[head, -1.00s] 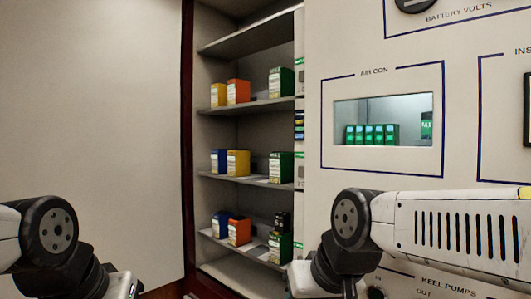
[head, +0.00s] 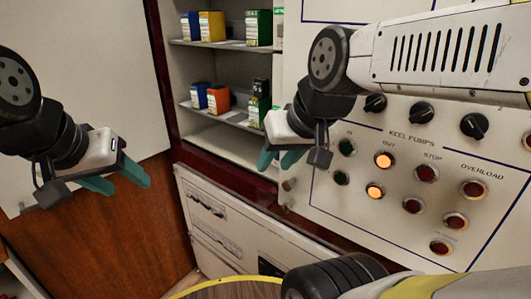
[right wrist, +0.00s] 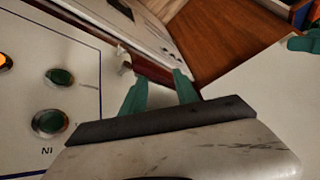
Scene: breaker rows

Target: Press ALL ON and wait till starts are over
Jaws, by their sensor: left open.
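No control marked ALL ON can be read in these views. The KEEL PUMPS panel (head: 340,215) has two green buttons (head: 347,147) under IN, two lit amber buttons (head: 383,160) under OUT, and red ones under STOP (head: 427,173) and OVERLOAD (head: 474,189). My right gripper (head: 278,160) is open and empty, left of the green buttons. In the right wrist view its teal fingers (right wrist: 160,92) are apart, with the green buttons (right wrist: 59,77) to their left. My left gripper (head: 117,180) is open and empty before the wall and wood panel.
Shelves (head: 215,65) with coloured boxes stand behind, left of the panel. Black rotary knobs (head: 421,112) sit above the buttons. A white lower cabinet front (head: 225,225) with printed labels is below the shelves. A rounded yellow edge (head: 215,283) shows at the bottom.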

